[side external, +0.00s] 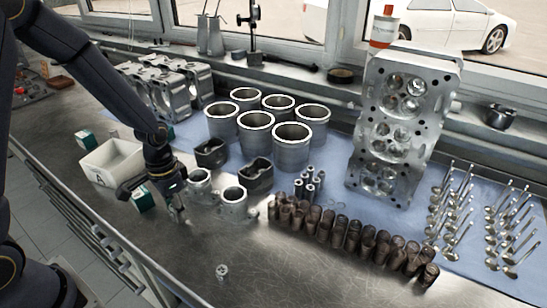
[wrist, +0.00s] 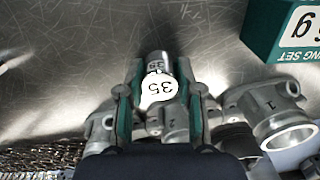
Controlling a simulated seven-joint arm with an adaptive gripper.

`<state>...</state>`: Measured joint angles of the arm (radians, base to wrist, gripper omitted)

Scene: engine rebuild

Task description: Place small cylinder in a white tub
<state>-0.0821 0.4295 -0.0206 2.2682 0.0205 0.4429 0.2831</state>
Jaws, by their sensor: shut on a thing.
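A small metal cylinder (wrist: 156,62) marked 35 is between the fingers of my gripper (wrist: 160,92) in the wrist view. A white round face, also marked 35, shows at its near end. The gripper is shut on it. In the side view my gripper (side external: 178,211) points down low over the bench, right of the white tub (side external: 112,160), and the cylinder is hard to make out there. The white tub stands at the left and looks open at the top; its inside is only partly seen. The tub is not in the wrist view.
Green boxes (side external: 143,199) stand near the tub; one (wrist: 285,32) shows in the wrist view. A small metal part (side external: 222,271) lies on the front bench, which is otherwise fairly clear.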

